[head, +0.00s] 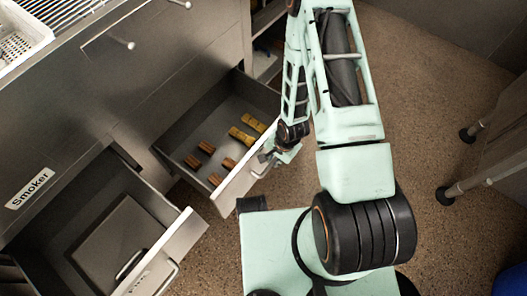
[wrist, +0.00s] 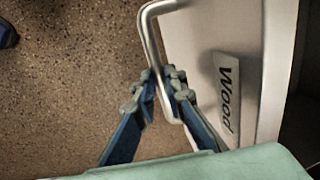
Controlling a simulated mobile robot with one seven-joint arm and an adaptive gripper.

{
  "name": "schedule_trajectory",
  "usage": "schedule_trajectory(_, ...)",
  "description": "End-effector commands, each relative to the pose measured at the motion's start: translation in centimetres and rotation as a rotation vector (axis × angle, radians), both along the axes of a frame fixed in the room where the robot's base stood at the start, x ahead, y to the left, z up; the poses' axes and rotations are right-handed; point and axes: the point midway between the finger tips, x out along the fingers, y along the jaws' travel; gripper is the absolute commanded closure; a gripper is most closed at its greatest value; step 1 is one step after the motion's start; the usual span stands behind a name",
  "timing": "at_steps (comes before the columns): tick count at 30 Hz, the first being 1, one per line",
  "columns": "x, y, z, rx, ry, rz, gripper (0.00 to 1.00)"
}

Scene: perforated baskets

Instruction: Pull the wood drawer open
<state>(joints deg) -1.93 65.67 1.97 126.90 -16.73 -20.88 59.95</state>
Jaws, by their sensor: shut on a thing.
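The wood drawer (head: 232,187) stands well out from the cabinet in the head view, with several wooden chunks (head: 222,163) lying inside. Its front (wrist: 200,30) carries a "Wood" label (wrist: 228,98) in the wrist view. A metal bar handle (wrist: 152,40) is fixed to that front. My gripper (wrist: 160,90) is shut on the handle, with one finger on each side of the bar. In the head view my gripper (head: 279,155) is at the drawer front, partly hidden by my arm.
A second drawer (head: 185,232) stands open at lower left, holding a flat lidded thing (head: 115,245), beside a "Smoker" label (head: 30,189). White perforated baskets (head: 22,35) sit on the cabinet top. Table legs (head: 455,190) stand at right. Speckled floor is clear between.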

Motion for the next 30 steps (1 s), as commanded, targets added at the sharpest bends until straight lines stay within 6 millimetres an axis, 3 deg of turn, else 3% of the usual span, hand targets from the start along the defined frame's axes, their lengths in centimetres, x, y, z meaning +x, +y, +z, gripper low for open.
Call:
schedule_trajectory(6,-0.99,-0.93,-0.03,0.001,0.004,-0.001,1.00)
schedule_trajectory(20,-1.19,-1.09,-0.08,0.000,0.005,0.001,1.00)
schedule_trajectory(21,-1.19,-1.09,-0.08,0.000,0.005,0.001,0.86)
schedule_trajectory(25,-1.14,-1.08,-0.07,0.000,0.004,0.001,0.71)
schedule_trajectory(30,-1.06,-1.07,-0.05,0.001,0.002,0.000,0.71)
